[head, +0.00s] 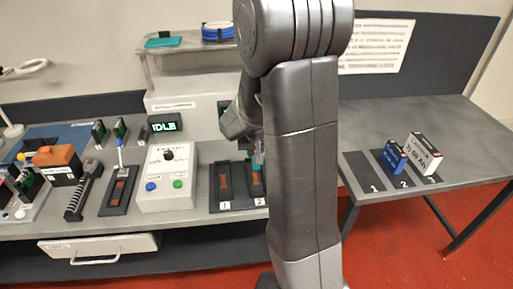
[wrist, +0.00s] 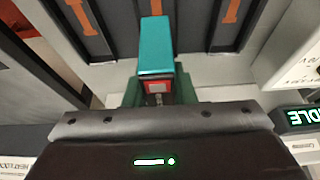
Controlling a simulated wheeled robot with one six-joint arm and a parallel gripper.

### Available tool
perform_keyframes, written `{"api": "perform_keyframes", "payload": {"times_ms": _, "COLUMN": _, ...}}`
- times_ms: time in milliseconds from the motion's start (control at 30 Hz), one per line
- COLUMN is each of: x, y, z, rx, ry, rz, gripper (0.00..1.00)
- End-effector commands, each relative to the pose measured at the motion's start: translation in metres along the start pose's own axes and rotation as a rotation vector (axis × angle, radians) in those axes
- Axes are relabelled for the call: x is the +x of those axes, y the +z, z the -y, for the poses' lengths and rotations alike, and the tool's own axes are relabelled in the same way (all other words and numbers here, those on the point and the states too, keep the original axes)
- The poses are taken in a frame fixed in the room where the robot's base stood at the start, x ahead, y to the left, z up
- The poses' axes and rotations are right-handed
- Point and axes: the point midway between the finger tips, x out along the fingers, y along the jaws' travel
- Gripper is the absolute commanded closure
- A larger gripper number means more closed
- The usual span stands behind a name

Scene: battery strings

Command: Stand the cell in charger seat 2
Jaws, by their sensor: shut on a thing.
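A teal cell (wrist: 156,48) is held in my gripper (wrist: 158,92), which is shut on it between green fingers. In the wrist view the cell lines up with the middle of three dark charger seats with orange strips. I cannot tell whether it touches the seat. In the head view my arm hides most of the gripper; a sliver of teal (head: 258,157) shows above charger seat 2 (head: 256,182). Charger seat 1 (head: 224,184) is empty, left of it.
A control box (head: 166,178) with a knob and buttons stands left of the seats, below an IDLE display (head: 166,126). On the right table (head: 440,125), a blue cell (head: 395,157) and a white cell (head: 424,155) stand near numbered slots; slot 1 (head: 361,172) is empty.

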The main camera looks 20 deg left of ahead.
Motion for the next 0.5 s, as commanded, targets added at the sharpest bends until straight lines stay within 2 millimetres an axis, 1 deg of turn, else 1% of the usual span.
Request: {"api": "perform_keyframes", "payload": {"times_ms": 500, "x": 0.051, "y": 0.021, "z": 0.0, "rx": 0.0, "ry": 0.0, "rz": 0.0, "gripper": 1.0}}
